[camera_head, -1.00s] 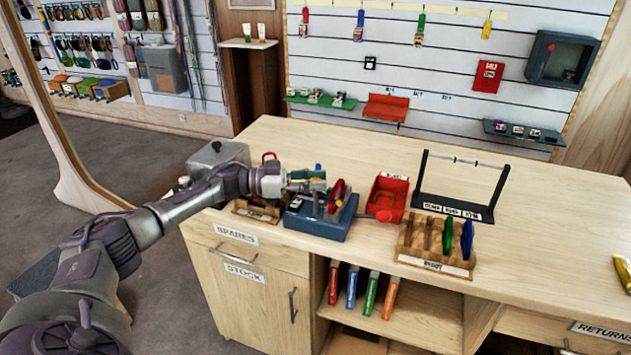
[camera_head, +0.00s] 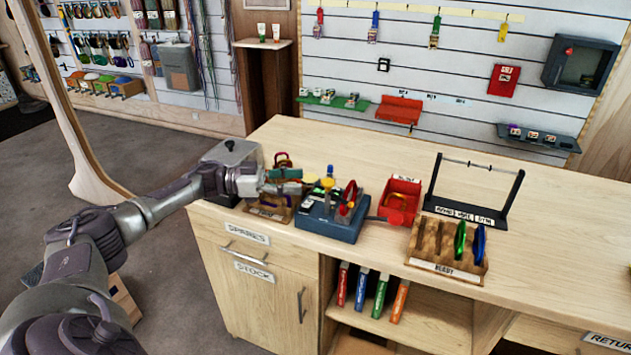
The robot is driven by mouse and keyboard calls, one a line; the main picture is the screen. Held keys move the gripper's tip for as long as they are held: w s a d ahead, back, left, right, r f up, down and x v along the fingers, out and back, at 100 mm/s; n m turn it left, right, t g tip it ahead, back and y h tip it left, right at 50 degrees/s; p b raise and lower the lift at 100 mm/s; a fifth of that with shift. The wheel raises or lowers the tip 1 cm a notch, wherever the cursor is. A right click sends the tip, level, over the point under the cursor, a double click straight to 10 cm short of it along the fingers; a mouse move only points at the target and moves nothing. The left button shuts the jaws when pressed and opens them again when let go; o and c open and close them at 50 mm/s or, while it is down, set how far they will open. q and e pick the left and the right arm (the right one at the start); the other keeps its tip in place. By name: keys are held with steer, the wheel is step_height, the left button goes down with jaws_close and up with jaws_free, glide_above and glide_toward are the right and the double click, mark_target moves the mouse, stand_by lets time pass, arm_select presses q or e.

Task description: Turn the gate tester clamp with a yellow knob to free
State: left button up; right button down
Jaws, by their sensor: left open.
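The gate tester (camera_head: 325,226) is a blue-grey box near the front edge of the bench, with small fittings on top. A yellow knob (camera_head: 328,183) stands upright on it, and a red carabiner (camera_head: 350,194) is at its right side. My left gripper (camera_head: 298,184) comes in from the left and is open, just left of the yellow knob. It looks apart from the knob, though depth is hard to judge. The fingers partly cover the tester's left fittings. My right gripper is not in view.
A wooden holder (camera_head: 268,214) and a grey lidded box (camera_head: 226,156) are left of the tester. A red bin (camera_head: 402,190), a black stand (camera_head: 463,211) and a wooden rack (camera_head: 440,267) are to the right. The bench behind is clear.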

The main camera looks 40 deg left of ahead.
arm_select(q)
steer(key=v, duration=0.3)
steer(key=shift+s+a, duration=0.2)
steer(key=shift+a, duration=0.05)
steer(key=n+t+y, duration=0.4)
steer(key=t+y, duration=0.1)
glide_toward(328, 181)
steer(key=shift+n, duration=0.3)
steer(key=x, duration=0.9)
steer(key=shift+a, duration=0.1)
steer(key=shift+w+d, duration=0.35)
steer(key=shift+w, duration=0.1)
steer(key=shift+f, duration=0.1)
